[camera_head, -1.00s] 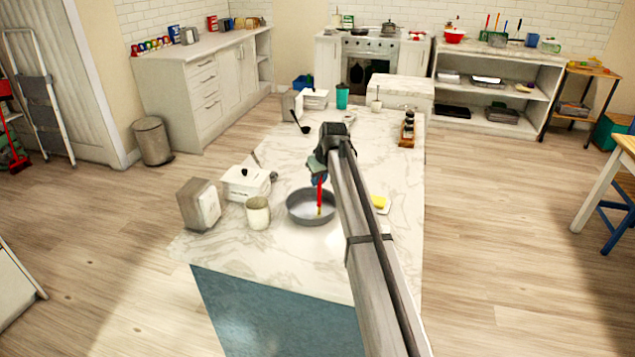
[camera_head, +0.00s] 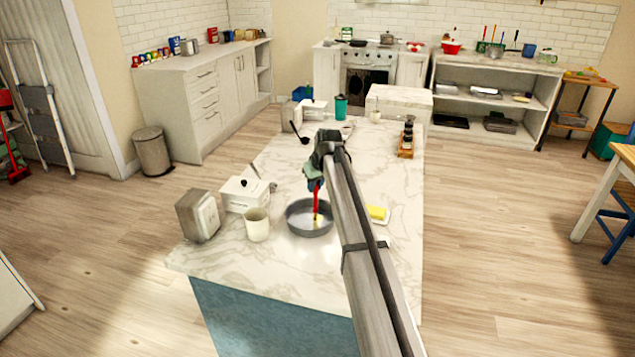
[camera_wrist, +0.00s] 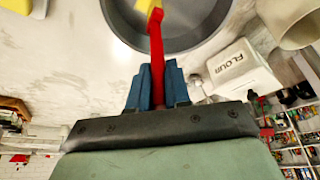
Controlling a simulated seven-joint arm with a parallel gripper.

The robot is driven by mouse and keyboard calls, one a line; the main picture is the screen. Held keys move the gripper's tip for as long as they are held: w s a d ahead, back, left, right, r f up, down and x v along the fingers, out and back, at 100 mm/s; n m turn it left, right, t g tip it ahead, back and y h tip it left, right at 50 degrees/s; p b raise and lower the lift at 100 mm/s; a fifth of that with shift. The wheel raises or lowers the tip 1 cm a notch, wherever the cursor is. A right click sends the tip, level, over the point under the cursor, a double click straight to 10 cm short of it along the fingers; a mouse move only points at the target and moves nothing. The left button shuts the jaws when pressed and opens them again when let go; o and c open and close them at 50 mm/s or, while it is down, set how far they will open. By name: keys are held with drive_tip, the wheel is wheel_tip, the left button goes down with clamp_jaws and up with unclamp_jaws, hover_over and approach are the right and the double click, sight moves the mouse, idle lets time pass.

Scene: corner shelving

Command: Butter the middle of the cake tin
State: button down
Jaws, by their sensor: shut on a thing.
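The cake tin (camera_head: 294,226) is a round grey pan on the marble island top. It also shows at the top of the wrist view (camera_wrist: 190,40), partly cut off. My gripper (camera_head: 316,180) is above the tin, its blue fingers (camera_wrist: 158,88) shut on the red handle of a brush (camera_wrist: 156,45). The brush (camera_head: 314,197) points down into the tin, its yellow tip inside, near the middle. I cannot tell whether the tip touches the bottom. Yellow butter (camera_head: 377,213) lies right of the tin, partly behind my arm.
A cream mug (camera_head: 257,226) stands close left of the tin. Behind it is a white lidded box (camera_head: 240,196), labelled flour in the wrist view (camera_wrist: 235,68). A grey-brown box (camera_head: 198,216) stands farther left. The front of the island top is clear.

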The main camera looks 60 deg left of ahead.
drive_tip(key=shift+s+d, duration=1.65)
drive_tip(key=shift+s, duration=1.55)
wheel_tip(320, 180, up, 8)
idle(0.4)
drive_tip(key=shift+w, duration=0.1)
